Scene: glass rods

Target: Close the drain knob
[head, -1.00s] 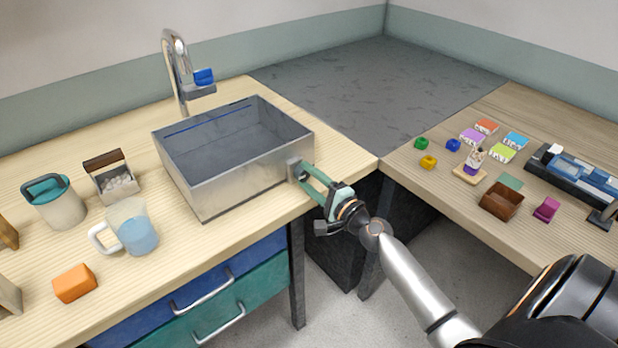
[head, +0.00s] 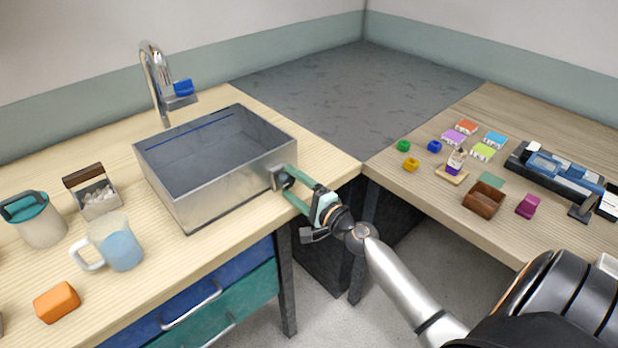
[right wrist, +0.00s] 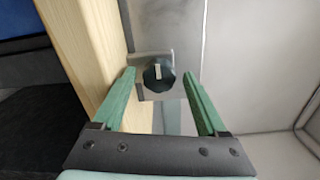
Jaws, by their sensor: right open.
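The drain knob (right wrist: 159,75) is a dark, faceted round knob with a pale mark on its face, on a grey plate on the basin's outer wall. In the head view the knob (head: 285,181) sits at the right end of the metal basin (head: 215,197). My right gripper (right wrist: 160,80) is open, with its green fingers on either side of the knob and gaps visible between fingers and knob. In the head view my right gripper (head: 288,186) reaches the knob from the lower right. My left gripper is not in view.
A faucet (head: 155,85) with a blue part stands behind the basin. A jug of blue liquid (head: 121,250), an orange block (head: 57,302) and a teal-lidded container (head: 38,222) are on the left counter. Small items lie on the right counter (head: 430,198).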

